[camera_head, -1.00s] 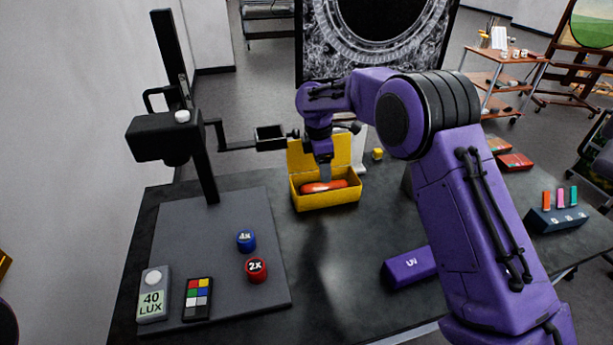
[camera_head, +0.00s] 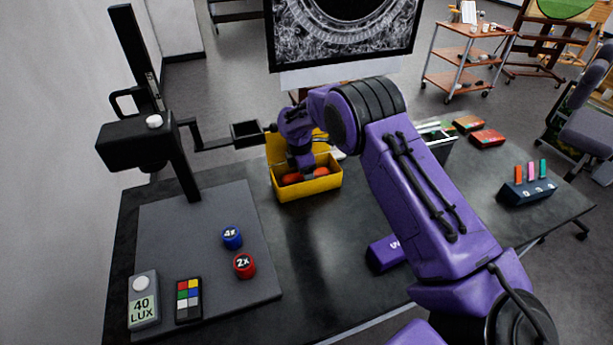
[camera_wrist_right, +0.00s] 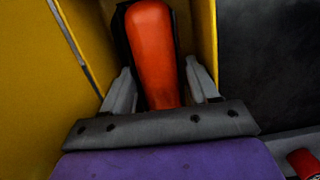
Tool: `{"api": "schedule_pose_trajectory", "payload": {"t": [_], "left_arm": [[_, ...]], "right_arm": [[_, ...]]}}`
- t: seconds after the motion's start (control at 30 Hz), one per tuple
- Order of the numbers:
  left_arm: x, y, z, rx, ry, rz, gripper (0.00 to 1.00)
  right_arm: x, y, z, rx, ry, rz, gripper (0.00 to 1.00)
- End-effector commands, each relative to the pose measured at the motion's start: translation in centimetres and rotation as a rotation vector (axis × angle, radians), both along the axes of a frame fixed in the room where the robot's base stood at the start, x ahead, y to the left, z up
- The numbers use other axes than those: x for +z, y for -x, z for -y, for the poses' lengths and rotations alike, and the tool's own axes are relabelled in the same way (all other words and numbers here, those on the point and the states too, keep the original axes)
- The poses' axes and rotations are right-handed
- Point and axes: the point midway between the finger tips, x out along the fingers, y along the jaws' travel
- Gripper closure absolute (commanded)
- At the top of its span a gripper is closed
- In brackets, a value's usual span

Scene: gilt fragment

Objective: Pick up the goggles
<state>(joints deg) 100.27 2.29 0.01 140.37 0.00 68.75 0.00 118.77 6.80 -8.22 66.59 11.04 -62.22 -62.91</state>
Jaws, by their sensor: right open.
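The goggles, with an orange lens (camera_head: 292,179) and a dark edge, lie inside the open yellow box (camera_head: 312,190) at the back of the table. My right gripper (camera_head: 307,174) reaches down into the box from above and partly hides them. In the right wrist view the orange lens (camera_wrist_right: 152,50) lies between the two grey fingers of my right gripper (camera_wrist_right: 158,82), one on each side. The fingers are apart; I cannot tell whether they touch the goggles. My left gripper is out of view.
A black stand (camera_head: 165,140) with a side arm rises left of the box. Blue (camera_head: 232,238) and red (camera_head: 244,266) round pieces sit on its grey base. A purple UV box (camera_head: 384,254) lies under my right arm. The table between base and UV box is clear.

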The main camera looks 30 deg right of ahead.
Motion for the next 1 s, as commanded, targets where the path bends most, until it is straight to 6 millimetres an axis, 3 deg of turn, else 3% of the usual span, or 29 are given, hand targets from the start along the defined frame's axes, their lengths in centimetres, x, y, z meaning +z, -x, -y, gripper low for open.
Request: {"api": "schedule_pose_trajectory", "payload": {"t": [0.1, 0.2, 0.23, 0.57, 0.9, 1.0], "left_arm": [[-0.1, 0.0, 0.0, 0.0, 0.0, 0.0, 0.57], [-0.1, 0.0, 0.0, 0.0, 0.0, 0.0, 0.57], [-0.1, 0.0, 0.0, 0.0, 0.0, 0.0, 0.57], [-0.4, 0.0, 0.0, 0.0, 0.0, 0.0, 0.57], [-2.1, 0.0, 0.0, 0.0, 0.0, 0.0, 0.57], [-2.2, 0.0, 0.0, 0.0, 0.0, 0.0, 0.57]], "right_arm": [[0.0, 0.0, 0.0, 0.0, 0.0, 0.0, 0.4], [0.0, 0.0, 0.0, 0.0, 0.0, 0.0, 0.73], [0.0, 0.0, 0.0, 0.0, 0.0, 0.0, 0.8], [0.7, -0.1, 0.0, 0.0, -0.001, 0.001, 0.8], [8.2, 0.0, 0.0, 0.0, -0.001, 0.003, 0.8], [9.5, 0.0, 0.0, 0.0, -0.002, 0.002, 0.8]]}}
